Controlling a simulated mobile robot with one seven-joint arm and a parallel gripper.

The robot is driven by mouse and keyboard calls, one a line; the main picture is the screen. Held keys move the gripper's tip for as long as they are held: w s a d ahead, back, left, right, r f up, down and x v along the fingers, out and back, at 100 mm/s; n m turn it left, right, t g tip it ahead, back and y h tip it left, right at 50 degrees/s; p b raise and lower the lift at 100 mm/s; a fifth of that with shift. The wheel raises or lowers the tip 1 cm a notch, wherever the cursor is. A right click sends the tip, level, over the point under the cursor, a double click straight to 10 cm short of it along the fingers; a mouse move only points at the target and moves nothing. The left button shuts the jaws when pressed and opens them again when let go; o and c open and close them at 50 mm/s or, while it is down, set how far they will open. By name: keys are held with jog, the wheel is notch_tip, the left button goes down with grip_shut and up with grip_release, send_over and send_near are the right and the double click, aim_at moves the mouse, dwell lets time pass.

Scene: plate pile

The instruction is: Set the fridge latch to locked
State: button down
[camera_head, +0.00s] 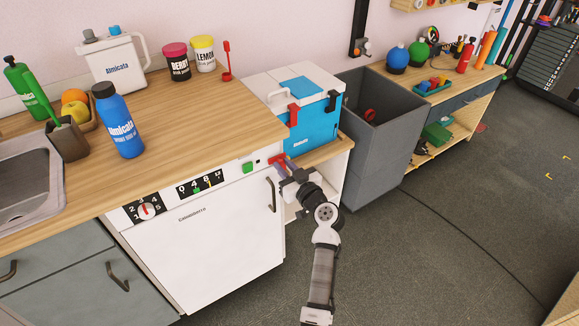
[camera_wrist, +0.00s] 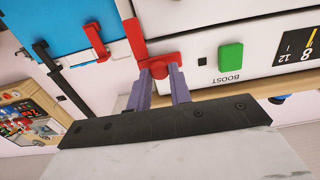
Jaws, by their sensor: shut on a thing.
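The white appliance (camera_head: 217,238), which looks like the fridge, stands under the wooden counter. The red latch (camera_head: 276,160) is at the right end of its control panel, beside the green button (camera_head: 249,167). In the wrist view, which is turned over, the red latch (camera_wrist: 134,38) shows a long arm, a short crosspiece and a round knob. My gripper (camera_head: 284,172) is at the latch. Its two purple fingers (camera_wrist: 162,78) stand on either side of the knob and are shut on the latch. The fingertips partly cover the crosspiece. Any lock marking is not readable.
A grey bin (camera_head: 376,170) is further right. The fridge door handle (camera_head: 271,195) is below the latch. The floor in front is clear.

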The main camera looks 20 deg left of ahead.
jog(key=shift+s+a+f, duration=0.1)
jog(key=shift+s+a, duration=0.5)
jog(key=shift+s, duration=0.2)
jog(key=c, duration=1.3)
grip_release()
jog(key=shift+d, duration=0.1)
jog(key=shift+s+d+b, duration=0.3)
jog(key=shift+d+b, duration=0.05)
jog(key=shift+b+v, duration=2)
jog(key=shift+v, duration=4.4)
jog(key=shift+a, duration=0.1)
